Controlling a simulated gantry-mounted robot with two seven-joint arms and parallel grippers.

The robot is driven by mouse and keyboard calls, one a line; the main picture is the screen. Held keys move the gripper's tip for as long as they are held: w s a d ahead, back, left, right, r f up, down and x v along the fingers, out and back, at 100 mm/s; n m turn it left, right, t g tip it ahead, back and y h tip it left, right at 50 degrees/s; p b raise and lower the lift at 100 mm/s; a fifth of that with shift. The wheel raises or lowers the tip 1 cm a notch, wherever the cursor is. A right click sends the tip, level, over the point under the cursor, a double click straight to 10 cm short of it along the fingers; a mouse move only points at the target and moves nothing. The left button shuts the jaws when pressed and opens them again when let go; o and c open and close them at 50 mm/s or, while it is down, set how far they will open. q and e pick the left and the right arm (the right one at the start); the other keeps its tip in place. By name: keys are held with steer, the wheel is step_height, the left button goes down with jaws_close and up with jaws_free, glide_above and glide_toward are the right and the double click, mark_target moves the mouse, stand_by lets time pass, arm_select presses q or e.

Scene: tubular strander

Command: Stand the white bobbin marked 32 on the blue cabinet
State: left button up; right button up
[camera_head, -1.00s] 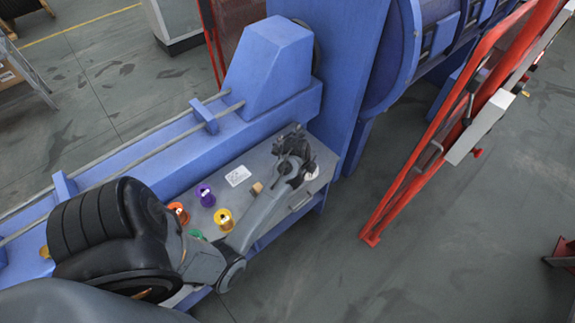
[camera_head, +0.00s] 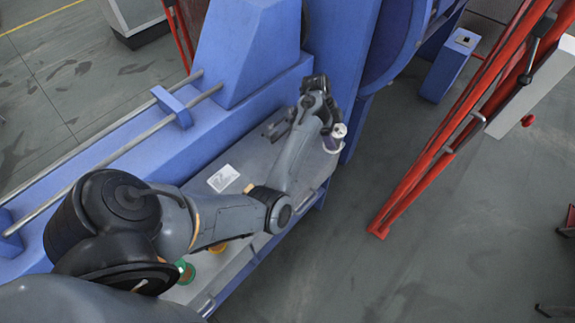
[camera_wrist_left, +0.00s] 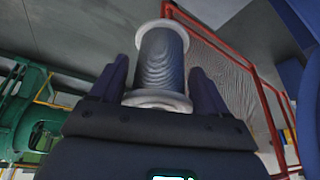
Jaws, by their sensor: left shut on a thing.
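My left gripper (camera_head: 322,112) is shut on a white-flanged bobbin (camera_head: 335,140) wound with grey wire, at the far right end of the grey-topped bench. In the left wrist view the bobbin (camera_wrist_left: 162,60) sits between the two dark fingers (camera_wrist_left: 160,88). No number on it can be read. A small blue cabinet (camera_head: 445,72) stands on the floor to the right of the bobbin, beyond a gap, with a light square on its top. My right gripper is not in view.
The bench top (camera_head: 268,160) holds a white label (camera_head: 223,178), a green bobbin (camera_head: 186,272) and a partly hidden orange-yellow one (camera_head: 218,248). A blue machine (camera_head: 245,50) rises behind. A red frame (camera_head: 440,150) stands at the right. Floor between bench and frame is clear.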

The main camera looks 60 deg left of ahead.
arm_select(q)
steer(key=shift+s+a+f+b, duration=0.55)
steer(key=shift+s+a+f, duration=0.8)
steer(key=shift+f, duration=0.45)
steer(key=shift+s+a+f+b, duration=0.5)
steer(key=shift+s+a+f, duration=0.65)
steer(key=shift+a+f, duration=0.55)
steer(key=shift+s+a+f+b, duration=0.55)
steer(key=shift+s+a+f, duration=0.75)
steer(key=shift+f, duration=0.55)
steer(key=o, duration=1.7)
steer(key=shift+f, duration=0.15)
steer(key=shift+c, duration=0.2)
